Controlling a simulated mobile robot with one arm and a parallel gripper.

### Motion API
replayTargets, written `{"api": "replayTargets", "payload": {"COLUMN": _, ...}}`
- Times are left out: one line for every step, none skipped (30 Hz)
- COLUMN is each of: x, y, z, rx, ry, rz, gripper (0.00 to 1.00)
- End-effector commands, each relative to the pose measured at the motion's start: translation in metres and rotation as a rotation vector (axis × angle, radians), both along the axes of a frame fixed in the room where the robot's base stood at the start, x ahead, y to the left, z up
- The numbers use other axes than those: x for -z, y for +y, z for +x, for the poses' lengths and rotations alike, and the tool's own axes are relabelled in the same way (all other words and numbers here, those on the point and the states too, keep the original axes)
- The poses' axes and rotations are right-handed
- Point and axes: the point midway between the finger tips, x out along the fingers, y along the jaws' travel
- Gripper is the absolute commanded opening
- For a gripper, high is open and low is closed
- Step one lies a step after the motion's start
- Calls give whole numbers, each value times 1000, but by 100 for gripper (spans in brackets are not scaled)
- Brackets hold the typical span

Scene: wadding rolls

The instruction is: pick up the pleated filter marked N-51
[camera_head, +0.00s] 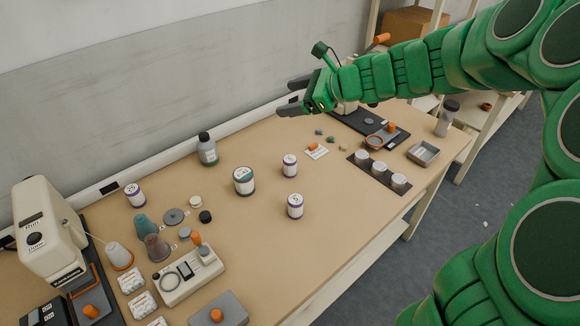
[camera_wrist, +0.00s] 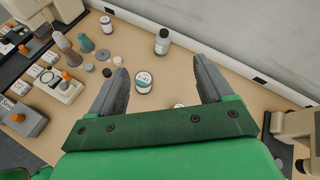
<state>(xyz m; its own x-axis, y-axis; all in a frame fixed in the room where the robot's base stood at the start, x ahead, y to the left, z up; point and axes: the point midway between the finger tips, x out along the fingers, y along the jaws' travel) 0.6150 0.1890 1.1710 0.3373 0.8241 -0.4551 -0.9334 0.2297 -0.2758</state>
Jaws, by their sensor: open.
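Several white labelled cylinders that look like filters stand upright on the bench; I cannot read N-51 on any. A wider one with dark green bands (camera_head: 243,181) stands mid-bench; the wrist view shows it (camera_wrist: 144,82) between and beyond my fingers. Purple-banded ones stand to its right (camera_head: 289,165), nearer the front (camera_head: 295,206) and at the far left (camera_head: 134,194); the left one also shows at the top of the wrist view (camera_wrist: 106,25). My gripper (camera_head: 293,97) is open and empty, raised above the bench near the wall; its fingers (camera_wrist: 161,70) are spread.
A grey-green bottle (camera_head: 208,149) stands near the wall. A cream machine (camera_head: 45,235), cups and a cream device (camera_head: 188,275) crowd the left. A dark tray with white round pieces (camera_head: 357,158) and a metal tray (camera_head: 423,152) lie right. The middle front bench is clear.

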Motion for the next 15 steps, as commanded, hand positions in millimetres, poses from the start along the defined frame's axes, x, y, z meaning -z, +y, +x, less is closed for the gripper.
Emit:
{"api": "replayTargets", "payload": {"x": 3, "y": -2, "z": 11, "rx": 37, "ry": 27, "rz": 26, "gripper": 80}}
{"api": "replayTargets", "payload": {"x": 4, "y": -4, "z": 16, "rx": 59, "ry": 43, "rz": 42, "gripper": 80}}
{"api": "replayTargets", "payload": {"x": 5, "y": -6, "z": 23, "rx": 84, "ry": 61, "rz": 60, "gripper": 80}}
{"api": "replayTargets", "payload": {"x": 7, "y": -8, "z": 28, "rx": 102, "ry": 75, "rz": 73, "gripper": 80}}
{"api": "replayTargets", "payload": {"x": 8, "y": -9, "z": 33, "rx": 121, "ry": 88, "rz": 86, "gripper": 80}}
{"api": "replayTargets", "payload": {"x": 10, "y": -11, "z": 39, "rx": 144, "ry": 104, "rz": 100, "gripper": 80}}
{"api": "replayTargets", "payload": {"x": 12, "y": -13, "z": 43, "rx": 161, "ry": 117, "rz": 111, "gripper": 80}}
{"api": "replayTargets", "payload": {"x": 14, "y": -15, "z": 48, "rx": 177, "ry": 129, "rz": 121, "gripper": 80}}
{"api": "replayTargets", "payload": {"x": 16, "y": -17, "z": 53, "rx": 199, "ry": 144, "rz": 133, "gripper": 80}}
{"api": "replayTargets", "payload": {"x": 18, "y": -19, "z": 57, "rx": 214, "ry": 154, "rz": 143, "gripper": 80}}
{"api": "replayTargets", "payload": {"x": 19, "y": -21, "z": 61, "rx": 230, "ry": 165, "rz": 152, "gripper": 80}}
{"api": "replayTargets", "payload": {"x": 21, "y": -23, "z": 66, "rx": 249, "ry": 179, "rz": 166, "gripper": 80}}
{"api": "replayTargets", "payload": {"x": 22, "y": -25, "z": 70, "rx": 263, "ry": 190, "rz": 175, "gripper": 80}}
{"api": "replayTargets", "payload": {"x": 23, "y": -26, "z": 73, "rx": 278, "ry": 200, "rz": 185, "gripper": 80}}
{"api": "replayTargets", "payload": {"x": 25, "y": -29, "z": 78, "rx": 296, "ry": 215, "rz": 198, "gripper": 80}}
